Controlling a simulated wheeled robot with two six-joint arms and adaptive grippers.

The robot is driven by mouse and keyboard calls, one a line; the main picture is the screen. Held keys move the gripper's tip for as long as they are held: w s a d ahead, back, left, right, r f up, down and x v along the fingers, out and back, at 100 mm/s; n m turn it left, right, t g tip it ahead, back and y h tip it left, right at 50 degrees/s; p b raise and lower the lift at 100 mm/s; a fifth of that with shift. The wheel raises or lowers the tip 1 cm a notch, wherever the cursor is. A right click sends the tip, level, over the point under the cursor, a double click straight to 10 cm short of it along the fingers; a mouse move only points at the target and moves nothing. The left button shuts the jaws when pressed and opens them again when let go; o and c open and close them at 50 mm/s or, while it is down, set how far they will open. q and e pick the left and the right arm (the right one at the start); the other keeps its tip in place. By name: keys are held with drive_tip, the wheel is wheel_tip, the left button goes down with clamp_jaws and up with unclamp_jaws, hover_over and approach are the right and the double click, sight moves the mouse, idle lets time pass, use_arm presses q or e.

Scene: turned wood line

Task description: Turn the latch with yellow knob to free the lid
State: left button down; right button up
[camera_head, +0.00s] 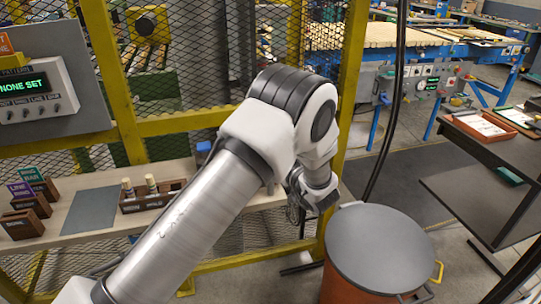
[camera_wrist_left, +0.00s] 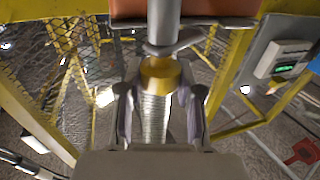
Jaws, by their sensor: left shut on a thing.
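A drum with a round grey lid (camera_head: 385,245) and orange-red wall (camera_head: 345,285) stands at the lower right of the head view. My left arm reaches across that view, and my left gripper, at the arm's end beside the drum's left edge, is mostly hidden there. In the left wrist view, my left gripper (camera_wrist_left: 160,92) is shut on the yellow knob (camera_wrist_left: 158,74), with one finger on each side. A grey metal bar (camera_wrist_left: 163,35) runs up from the knob toward an orange-red surface. The latch is hidden in the head view. My right gripper is not in view.
A yellow mesh fence (camera_head: 165,124) stands behind my arm. A shelf (camera_head: 75,222) there holds small wooden boxes and a wooden tray (camera_head: 140,203). A grey panel with a display (camera_head: 32,88) is at left. A dark table (camera_head: 490,150) stands right of the drum.

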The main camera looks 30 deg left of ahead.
use_arm(q)
drive_tip(key=n+g+b, duration=0.1)
drive_tip(key=g, duration=0.1)
drive_tip(key=n+g+y, duration=0.1)
drive_tip(key=n+g, duration=0.1)
drive_tip(key=g, duration=0.1)
drive_tip(key=shift+w+n+b, duration=0.1)
drive_tip(key=shift+n+b, duration=0.2)
drive_tip(key=shift+b, duration=0.05)
drive_tip(key=shift+n+g+y+b, duration=0.3)
drive_tip(key=shift+n+g+b, duration=0.5)
drive_tip(key=shift+g, duration=1)
drive_tip(key=shift+r+n, duration=0.1)
drive_tip(key=shift+n, duration=0.3)
drive_tip(key=c, duration=0.7)
unclamp_jaws()
drive_tip(key=shift+c, duration=0.2)
drive_tip(key=w+d, duration=0.1)
drive_tip(key=d, duration=1)
drive_tip(key=shift+d, duration=0.4)
